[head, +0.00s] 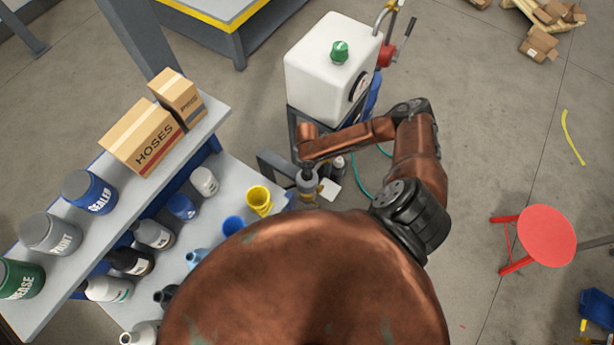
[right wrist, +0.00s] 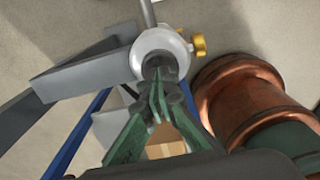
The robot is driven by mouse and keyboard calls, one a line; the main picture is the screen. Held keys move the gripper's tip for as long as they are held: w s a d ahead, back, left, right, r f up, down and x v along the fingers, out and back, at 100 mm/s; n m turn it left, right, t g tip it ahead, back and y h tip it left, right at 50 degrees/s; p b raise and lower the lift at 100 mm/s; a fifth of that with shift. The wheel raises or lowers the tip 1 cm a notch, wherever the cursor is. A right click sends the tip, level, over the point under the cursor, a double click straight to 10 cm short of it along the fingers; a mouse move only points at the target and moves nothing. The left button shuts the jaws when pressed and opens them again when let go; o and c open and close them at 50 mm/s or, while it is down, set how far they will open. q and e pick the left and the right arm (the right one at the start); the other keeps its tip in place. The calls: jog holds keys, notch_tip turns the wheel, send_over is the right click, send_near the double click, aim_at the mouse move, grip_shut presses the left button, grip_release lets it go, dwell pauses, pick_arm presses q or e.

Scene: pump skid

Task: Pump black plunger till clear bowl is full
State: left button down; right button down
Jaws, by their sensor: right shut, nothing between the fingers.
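In the right wrist view, a dark round knob that looks like the black plunger (right wrist: 160,62) sits in the middle of a pale round fitting (right wrist: 143,66) with a brass side valve. My right gripper (right wrist: 160,88) has its green fingers closed together, with the tips over or against the knob's near side; I cannot tell whether they touch. In the head view, the same pump fitting (head: 307,184) is a small grey unit below my right gripper (head: 306,167), partly covered by it. I cannot make out the clear bowl or its level. My left gripper is not in view.
A white tank (head: 325,75) with a green cap stands behind the fitting. A shelf (head: 75,262) with cans, bottles and boxes is at left, with a yellow cup (head: 258,200) near the fitting. A red stool (head: 546,236) stands at right on open floor.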

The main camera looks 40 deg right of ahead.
jog(key=shift+f, duration=0.15)
jog(key=shift+f+b, duration=1.05)
jog(key=shift+f, duration=0.7)
jog(key=shift+r, duration=0.15)
jog(key=shift+r+p, duration=1.75)
jog(key=shift+p, duration=0.2)
jog(key=shift+f, duration=0.15)
